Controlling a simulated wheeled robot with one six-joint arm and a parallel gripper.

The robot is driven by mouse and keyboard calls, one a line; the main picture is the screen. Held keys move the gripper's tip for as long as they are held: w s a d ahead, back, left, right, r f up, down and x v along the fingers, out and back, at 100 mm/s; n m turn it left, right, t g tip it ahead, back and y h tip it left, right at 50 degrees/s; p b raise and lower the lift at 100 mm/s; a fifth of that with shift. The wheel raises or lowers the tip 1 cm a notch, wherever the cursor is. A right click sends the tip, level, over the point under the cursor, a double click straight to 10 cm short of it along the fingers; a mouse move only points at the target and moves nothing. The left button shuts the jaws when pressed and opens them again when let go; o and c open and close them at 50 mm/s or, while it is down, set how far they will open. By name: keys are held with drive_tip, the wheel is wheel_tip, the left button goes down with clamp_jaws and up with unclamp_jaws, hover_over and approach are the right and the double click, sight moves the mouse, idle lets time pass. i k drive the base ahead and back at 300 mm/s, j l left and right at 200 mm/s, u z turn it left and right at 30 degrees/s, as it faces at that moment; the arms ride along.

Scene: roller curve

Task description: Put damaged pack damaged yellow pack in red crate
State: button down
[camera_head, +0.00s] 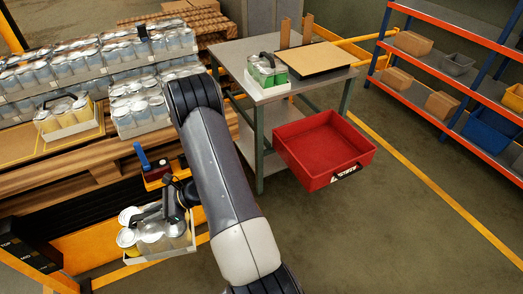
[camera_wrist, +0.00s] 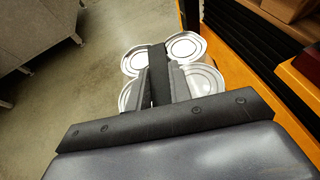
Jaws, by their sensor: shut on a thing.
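My gripper (camera_head: 174,200) is shut on the dark handle of a yellow pack (camera_head: 158,238), a pale tray of cans with silver lids. The pack hangs in the air at the lower left, in front of the orange conveyor side. Some of its cans look askew. In the wrist view my gripper (camera_wrist: 160,86) grips the handle (camera_wrist: 157,60) between the lids of the pack (camera_wrist: 184,47); my wrist hides the rest. The red crate (camera_head: 318,176) is to the right, beside the grey table, and looks empty.
A green pack (camera_head: 267,70) is on the grey table (camera_head: 230,52). Orange-and-blue shelving (camera_head: 440,95) stands right. The floor (camera_head: 370,235) in front of the crate is clear.

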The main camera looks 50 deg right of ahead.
sight(316, 155)
drive_tip(key=k+z, duration=0.1)
drive_tip(key=z, duration=0.25)
drive_tip(key=k+z, duration=0.1)
drive_tip(key=z, duration=1.4)
drive_tip(key=i+j+z, duration=0.1)
drive_tip(key=j+z, duration=0.45)
drive_tip(key=z, duration=0.2)
drive_tip(key=j, duration=1.5)
